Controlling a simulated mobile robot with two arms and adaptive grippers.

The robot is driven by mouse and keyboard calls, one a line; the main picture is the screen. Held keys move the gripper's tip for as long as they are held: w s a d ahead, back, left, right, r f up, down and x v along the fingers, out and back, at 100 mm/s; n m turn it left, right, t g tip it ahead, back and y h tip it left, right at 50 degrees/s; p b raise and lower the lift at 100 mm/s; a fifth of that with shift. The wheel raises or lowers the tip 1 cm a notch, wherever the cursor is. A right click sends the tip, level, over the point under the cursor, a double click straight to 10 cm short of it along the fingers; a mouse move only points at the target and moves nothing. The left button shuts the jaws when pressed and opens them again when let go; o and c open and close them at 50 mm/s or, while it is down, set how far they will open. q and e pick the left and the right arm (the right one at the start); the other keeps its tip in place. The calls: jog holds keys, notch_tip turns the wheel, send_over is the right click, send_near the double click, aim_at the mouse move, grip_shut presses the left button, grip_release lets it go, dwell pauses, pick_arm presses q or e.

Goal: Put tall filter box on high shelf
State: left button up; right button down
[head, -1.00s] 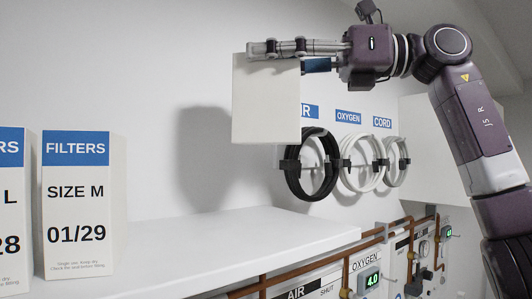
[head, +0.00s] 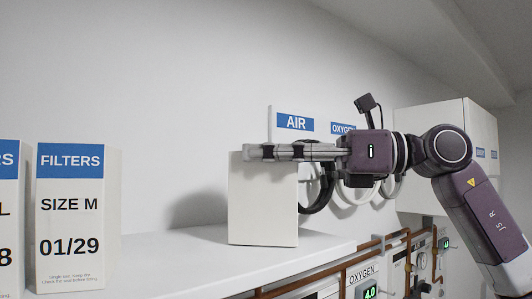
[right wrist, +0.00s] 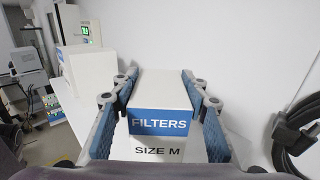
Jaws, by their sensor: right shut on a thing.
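A tall white filter box (head: 263,200) is upright at the right part of the white high shelf (head: 180,264), plain side towards the head camera. Its base is at or just above the shelf top; I cannot tell if it touches. My right gripper (head: 252,153) is shut on its upper part, fingers level, reaching in from the right. In the right wrist view the box (right wrist: 162,108) sits between the two fingers, with a blue FILTERS band and SIZE M on its face. My left gripper is not in view.
Another FILTERS box (head: 72,210), marked SIZE M 01/29, stands at left on the shelf, with one more (head: 8,220) beside it at the picture edge. A black hose coil (head: 318,190) hangs behind the held box. Copper pipes (head: 330,270) run below the shelf. Shelf between the boxes is clear.

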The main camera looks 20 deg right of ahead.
jog(key=shift+a+f, duration=0.1)
jog(key=c, duration=1.1)
grip_release()
jog(key=shift+c, duration=0.2)
jog(key=b+v, duration=0.3)
jog(key=v, duration=0.9)
jog(key=shift+b, duration=0.3)
